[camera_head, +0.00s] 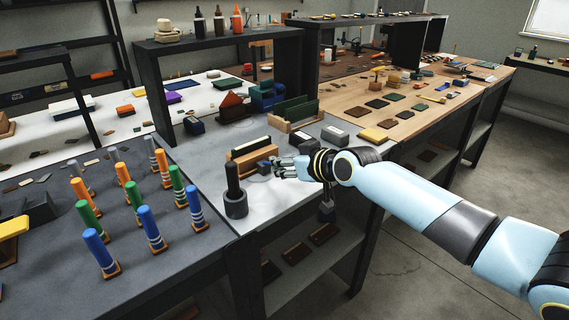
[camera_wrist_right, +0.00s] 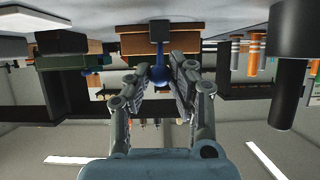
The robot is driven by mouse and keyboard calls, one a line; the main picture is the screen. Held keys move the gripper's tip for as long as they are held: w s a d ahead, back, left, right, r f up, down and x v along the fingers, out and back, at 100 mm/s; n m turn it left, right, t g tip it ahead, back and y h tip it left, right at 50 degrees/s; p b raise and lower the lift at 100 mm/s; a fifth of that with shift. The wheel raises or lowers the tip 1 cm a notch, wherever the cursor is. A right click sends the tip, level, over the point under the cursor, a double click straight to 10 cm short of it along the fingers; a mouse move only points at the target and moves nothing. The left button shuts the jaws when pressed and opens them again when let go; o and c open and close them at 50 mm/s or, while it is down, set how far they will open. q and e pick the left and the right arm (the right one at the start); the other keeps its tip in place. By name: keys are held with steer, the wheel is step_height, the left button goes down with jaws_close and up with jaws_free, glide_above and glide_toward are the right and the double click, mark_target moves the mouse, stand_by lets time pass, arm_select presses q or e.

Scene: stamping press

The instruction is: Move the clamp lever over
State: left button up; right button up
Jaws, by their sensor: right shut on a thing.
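My right gripper (camera_head: 285,168) reaches in from the right, low over the light front worktop. In the right wrist view its fingers (camera_wrist_right: 158,78) are closed around a small blue piece (camera_wrist_right: 158,70), which looks like the clamp lever. A dark square block (camera_wrist_right: 160,31) sits at the end of this blue piece. In the head view the fingers mostly hide it; a small dark blue bit (camera_head: 264,168) shows at their tips. A wooden block (camera_head: 250,161) stands just beyond the fingertips. My left gripper is not in view.
Several blue, green and orange posts (camera_head: 148,226) stand on the grey table at the left. Dark boxes (camera_head: 301,144) lie behind the gripper. The worktop's front edge is close below.

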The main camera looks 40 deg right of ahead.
steer(key=shift+w+r+p, duration=0.25)
steer(key=shift+w+r, duration=0.1)
steer(key=shift+r, duration=0.2)
steer(key=shift+w+r+p, duration=0.2)
steer(key=shift+w+r, duration=0.15)
steer(key=shift+r, duration=0.2)
steer(key=shift+w, duration=0.1)
steer(key=shift+w+a+r, duration=0.15)
steer(key=shift+w+r, duration=0.65)
steer(key=shift+w, duration=0.2)
steer(key=shift+w+r, duration=0.25)
steer(key=shift+w, duration=0.25)
steer(key=shift+w+r, duration=0.2)
steer(key=shift+w, duration=0.25)
jaws_close()
steer(key=shift+w, duration=0.1)
